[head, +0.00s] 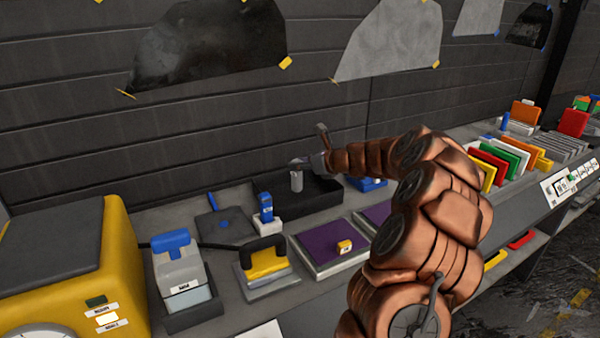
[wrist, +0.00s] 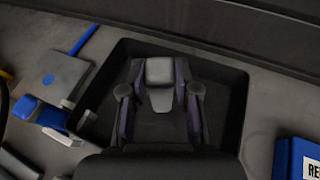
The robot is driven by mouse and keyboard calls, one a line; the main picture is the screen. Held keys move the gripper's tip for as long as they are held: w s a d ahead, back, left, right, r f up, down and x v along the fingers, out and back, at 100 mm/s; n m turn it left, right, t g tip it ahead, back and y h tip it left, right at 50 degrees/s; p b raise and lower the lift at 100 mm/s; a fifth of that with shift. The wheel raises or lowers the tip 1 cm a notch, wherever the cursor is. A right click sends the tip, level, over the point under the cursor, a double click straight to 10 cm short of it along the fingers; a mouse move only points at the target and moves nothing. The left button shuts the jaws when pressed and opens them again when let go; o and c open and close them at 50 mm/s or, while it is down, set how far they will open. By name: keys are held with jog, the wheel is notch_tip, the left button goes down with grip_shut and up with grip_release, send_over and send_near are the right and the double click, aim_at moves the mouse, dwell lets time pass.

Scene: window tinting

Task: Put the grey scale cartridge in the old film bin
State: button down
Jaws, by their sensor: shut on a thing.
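The grey scale cartridge (head: 296,180) is a small light grey cylinder in the head view. My gripper (head: 308,162) is shut on it and holds it over the black open bin (head: 322,206), which I take to be the old film bin. In the wrist view the cartridge (wrist: 160,72) sits between the two fingertips of my gripper (wrist: 159,90), with the dark bin (wrist: 235,110) around and below it. The cartridge looks above the bin floor; its exact height over the rim is hard to tell. No label shows on the bin.
A dark flat pad (head: 225,226) lies further left. A blue box (head: 366,184) stands to the bin's right. A purple pad (head: 330,246) lies in front. The dark wall is close behind.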

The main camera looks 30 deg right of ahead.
jog(key=shift+f, duration=1.3)
jog(key=shift+f, duration=0.1)
jog(key=c, duration=0.8)
grip_release()
jog(key=shift+c, duration=0.2)
jog(key=b+v, duration=0.1)
jog(key=v, duration=1.1)
jog(key=shift+a, duration=0.1)
